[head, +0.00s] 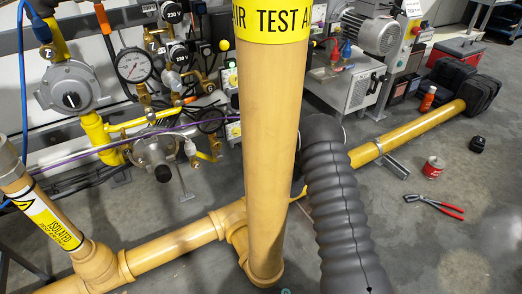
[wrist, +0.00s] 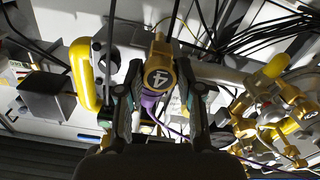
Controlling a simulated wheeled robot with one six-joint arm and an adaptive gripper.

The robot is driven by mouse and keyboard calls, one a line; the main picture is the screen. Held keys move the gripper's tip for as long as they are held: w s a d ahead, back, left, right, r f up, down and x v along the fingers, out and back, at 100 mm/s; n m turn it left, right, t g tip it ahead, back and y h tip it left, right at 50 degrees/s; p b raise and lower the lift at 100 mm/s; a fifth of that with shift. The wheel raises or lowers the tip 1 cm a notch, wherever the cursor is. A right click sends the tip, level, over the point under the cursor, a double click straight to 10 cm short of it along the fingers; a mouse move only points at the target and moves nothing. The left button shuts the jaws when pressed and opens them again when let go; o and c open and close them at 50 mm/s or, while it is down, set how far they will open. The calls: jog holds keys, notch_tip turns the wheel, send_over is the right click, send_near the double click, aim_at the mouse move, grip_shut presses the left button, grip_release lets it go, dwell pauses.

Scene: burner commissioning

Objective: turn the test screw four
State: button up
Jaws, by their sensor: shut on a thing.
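The test screw four (wrist: 158,80) shows in the wrist view as a brass fitting with a round dark disc marked "4". A purple part (wrist: 150,101) sits just below the disc. My gripper (wrist: 163,95) has one finger on each side of the fitting and is shut on it. The exact contact at the fingertips is hard to make out. In the head view I cannot see my gripper or the number four fitting; a thick upright yellow pipe (head: 270,130) blocks the middle of the panel.
A pressure gauge (head: 133,65) and a grey regulator (head: 70,90) are on the panel at left. A horizontal yellow pipe (head: 175,240) crosses low. Brass valves (wrist: 275,105) stand right of my gripper. Pliers (head: 437,206) and a red can (head: 433,168) lie on the floor.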

jog(key=shift+n, duration=0.3)
jog(key=n, duration=2.4)
jog(key=shift+d, duration=0.1)
jog(key=shift+n, duration=0.4)
jog(key=o, duration=1.2)
jog(key=shift+c, duration=0.2)
